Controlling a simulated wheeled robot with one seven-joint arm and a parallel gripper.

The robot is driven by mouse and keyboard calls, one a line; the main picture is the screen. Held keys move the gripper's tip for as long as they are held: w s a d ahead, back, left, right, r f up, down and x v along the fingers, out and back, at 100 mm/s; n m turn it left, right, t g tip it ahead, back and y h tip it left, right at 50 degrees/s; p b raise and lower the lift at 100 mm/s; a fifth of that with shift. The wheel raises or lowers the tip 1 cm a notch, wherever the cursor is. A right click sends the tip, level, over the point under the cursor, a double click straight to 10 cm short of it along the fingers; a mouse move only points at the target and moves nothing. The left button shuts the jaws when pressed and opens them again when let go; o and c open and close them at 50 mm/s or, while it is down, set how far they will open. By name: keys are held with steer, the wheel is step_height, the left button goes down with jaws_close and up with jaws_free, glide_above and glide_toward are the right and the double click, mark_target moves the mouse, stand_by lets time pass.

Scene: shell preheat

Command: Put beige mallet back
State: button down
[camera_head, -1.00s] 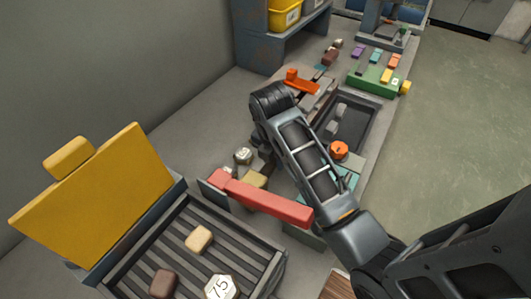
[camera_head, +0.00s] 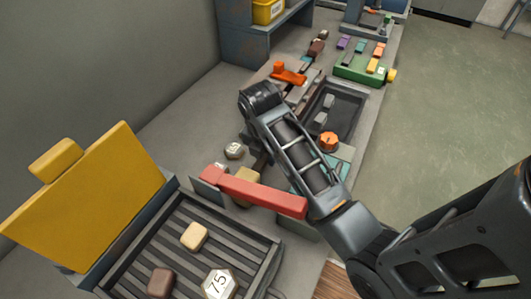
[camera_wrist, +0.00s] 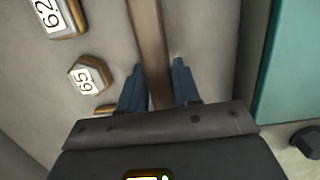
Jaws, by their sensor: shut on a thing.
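My gripper (camera_wrist: 159,80) is shut on a brown wooden handle, which I take to be the beige mallet's handle (camera_wrist: 148,40). The handle runs from the top of the wrist view down between the blue fingers. In the head view, a beige block (camera_head: 246,184), likely the mallet's head, shows below my gripper, behind the red bar. My fingers are mostly hidden by my arm there. I cannot tell how high the mallet is above the bench.
Number-marked hex blocks (camera_wrist: 88,75) lie left of the handle. A teal block (camera_wrist: 285,60) is at the right. In the head view stand a ribbed tray (camera_head: 160,235) with a raised yellow lid (camera_head: 85,195), a red bar (camera_head: 258,194), an orange knob (camera_head: 328,141) and a dark basin (camera_head: 345,110).

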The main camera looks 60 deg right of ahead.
steer(key=shift+f, duration=0.2)
steer(key=c, duration=0.7)
jaws_free()
